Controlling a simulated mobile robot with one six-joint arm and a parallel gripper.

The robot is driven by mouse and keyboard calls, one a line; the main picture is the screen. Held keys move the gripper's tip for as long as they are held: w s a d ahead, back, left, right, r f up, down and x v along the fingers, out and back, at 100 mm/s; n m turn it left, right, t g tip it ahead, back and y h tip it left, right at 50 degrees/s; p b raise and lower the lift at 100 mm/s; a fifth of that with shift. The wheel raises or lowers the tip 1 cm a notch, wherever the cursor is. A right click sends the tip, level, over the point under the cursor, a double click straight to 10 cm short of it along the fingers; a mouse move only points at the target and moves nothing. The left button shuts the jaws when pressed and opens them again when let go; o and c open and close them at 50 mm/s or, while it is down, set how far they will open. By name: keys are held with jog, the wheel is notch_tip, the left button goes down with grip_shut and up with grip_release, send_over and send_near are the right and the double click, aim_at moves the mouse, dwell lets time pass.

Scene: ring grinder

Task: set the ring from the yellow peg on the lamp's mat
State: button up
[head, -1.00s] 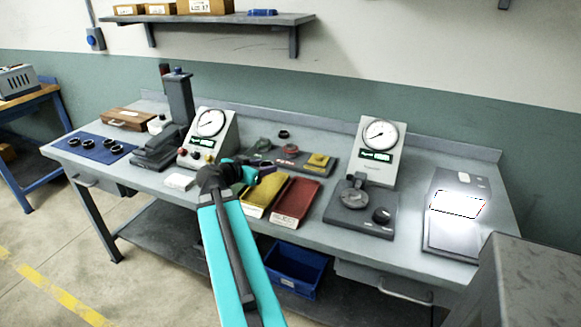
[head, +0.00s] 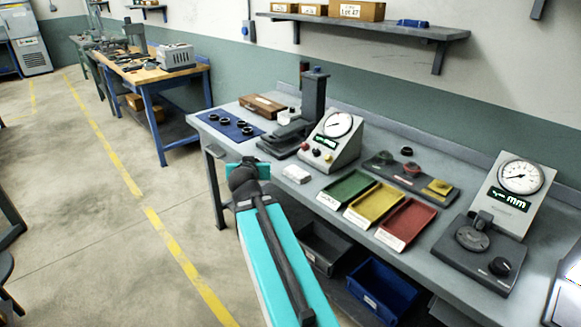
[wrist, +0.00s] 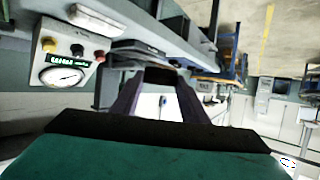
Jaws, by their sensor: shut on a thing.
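My gripper (wrist: 160,90) is shut on a dark ring (wrist: 160,75), which shows between the fingertips in the wrist view; its outline is hard to make out. In the head view my gripper (head: 247,165) is near the front edge of the bench, left of the trays, and my arm hides the ring. The yellow peg stand (head: 438,188) is at the right end of a dark block, with no ring that I can make out on it. The lamp's lit area (head: 567,298) is cut off at the right edge, so its mat is hardly visible.
A blue mat (head: 229,126) with several dark rings lies at the bench's left. Green (head: 347,188), yellow (head: 375,204) and red (head: 407,222) trays sit mid-bench. The floor at left is open.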

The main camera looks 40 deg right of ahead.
jog(key=w+a+r+n+t+y, duration=0.1)
jog(key=w+a+r+n+y, duration=0.1)
jog(key=a, duration=0.7)
jog(key=w+a+r+n+t+y, duration=0.1)
jog(key=w+a+r+n+y, duration=0.1)
jog(key=a, duration=0.8)
jog(key=w+a+r+n+t+y, duration=0.1)
jog(key=w+a+r+n+y, duration=0.2)
jog(key=a, duration=0.7)
jog(key=shift+w+a+n+y, duration=0.25)
jog(key=shift+w+n+y, duration=0.05)
jog(key=shift+w+y, duration=0.35)
jog(key=shift+r, duration=0.1)
